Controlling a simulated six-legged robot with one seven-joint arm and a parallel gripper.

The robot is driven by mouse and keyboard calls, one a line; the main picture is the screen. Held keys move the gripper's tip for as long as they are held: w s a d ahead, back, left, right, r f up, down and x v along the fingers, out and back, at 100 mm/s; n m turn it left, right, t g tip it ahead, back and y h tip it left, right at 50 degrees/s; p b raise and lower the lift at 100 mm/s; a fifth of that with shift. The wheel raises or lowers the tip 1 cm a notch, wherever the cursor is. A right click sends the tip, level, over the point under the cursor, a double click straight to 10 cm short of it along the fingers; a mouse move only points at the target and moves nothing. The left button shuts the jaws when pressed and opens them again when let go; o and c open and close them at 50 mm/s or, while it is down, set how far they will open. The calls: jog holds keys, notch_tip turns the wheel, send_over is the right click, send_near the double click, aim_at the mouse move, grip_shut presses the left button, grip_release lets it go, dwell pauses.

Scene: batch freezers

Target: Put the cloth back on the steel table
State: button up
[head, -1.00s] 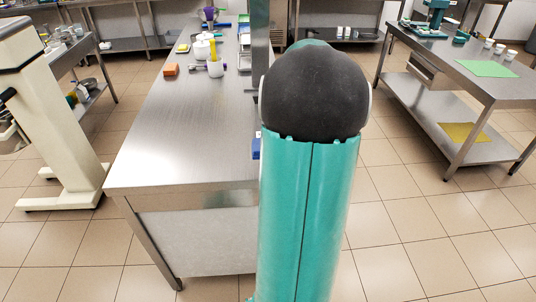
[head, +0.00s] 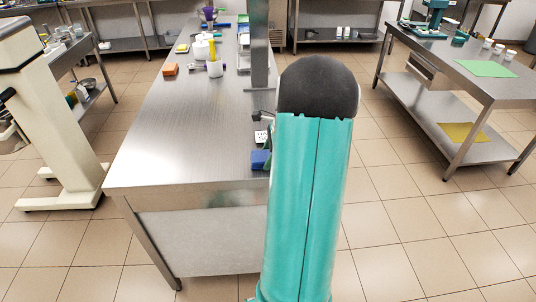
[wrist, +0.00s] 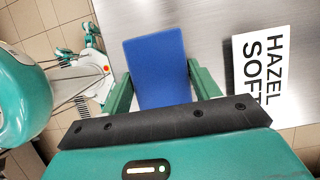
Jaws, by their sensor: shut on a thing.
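The blue cloth (wrist: 157,72) lies between the two green fingers of my gripper (wrist: 160,80) in the wrist view. My gripper is shut on it, and the cloth looks flat and stiff. In the head view the cloth (head: 261,159) shows at the right edge of the steel table (head: 180,140), just left of my arm, which hides most of the gripper. The steel surface also shows behind the cloth in the wrist view (wrist: 210,28). I cannot tell whether the cloth touches the tabletop.
A white card with black letters (wrist: 262,75) lies beside the cloth. An orange block (head: 170,70) and white containers (head: 202,48) stand farther back on the table. Its near left part is bare. A steel post (head: 261,50) rises at its right side. A cream machine (head: 50,110) stands left.

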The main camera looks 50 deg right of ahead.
jog(key=o, duration=0.9)
jog(key=shift+f, duration=0.1)
jog(key=shift+o, duration=0.2)
jog(key=v, duration=1.2)
jog(key=w+a+r+n+h, duration=0.15)
jog(key=a+n, duration=0.25)
jog(key=a, duration=0.4)
jog(key=w+a+r+n, duration=0.2)
jog(key=a+r+n, duration=0.15)
jog(key=a, duration=0.45)
jog(key=w+a+r+n, duration=0.2)
jog(key=a+n, duration=0.2)
jog(key=a, duration=0.3)
jog(key=s+a+n+t, duration=0.1)
jog(key=s+a+n, duration=0.3)
jog(key=a+n, duration=0.4)
jog(key=s+a+n+t+h, duration=0.1)
jog(key=s+a+n, duration=0.4)
jog(key=a, duration=0.8)
jog(key=shift+s+a+f+n, duration=0.15)
jog(key=shift+a+f+n, duration=0.15)
jog(key=shift+n, duration=1.35)
